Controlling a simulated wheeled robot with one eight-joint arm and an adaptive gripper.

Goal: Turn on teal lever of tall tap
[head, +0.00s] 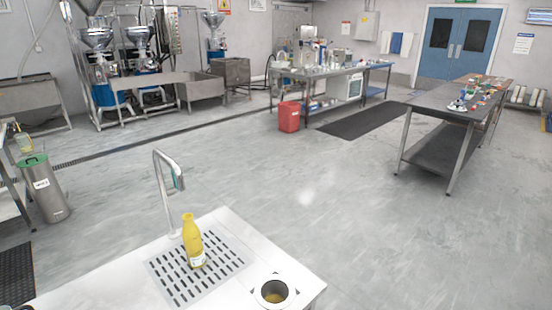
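A tall tap (163,192) with a curved metal spout rises from the back of the white counter in the foreground. I cannot tell from this view which position the lever is in. A yellow bottle (191,241) stands upright on the slotted drain grate (228,262), in front of the tap. My gripper is not in view.
The white counter (105,277) has a round opening (273,292) at its right. A bin with a green lid (45,190) stands at left. A red bin (289,117) and metal tables (420,104) stand farther back. The middle floor is clear.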

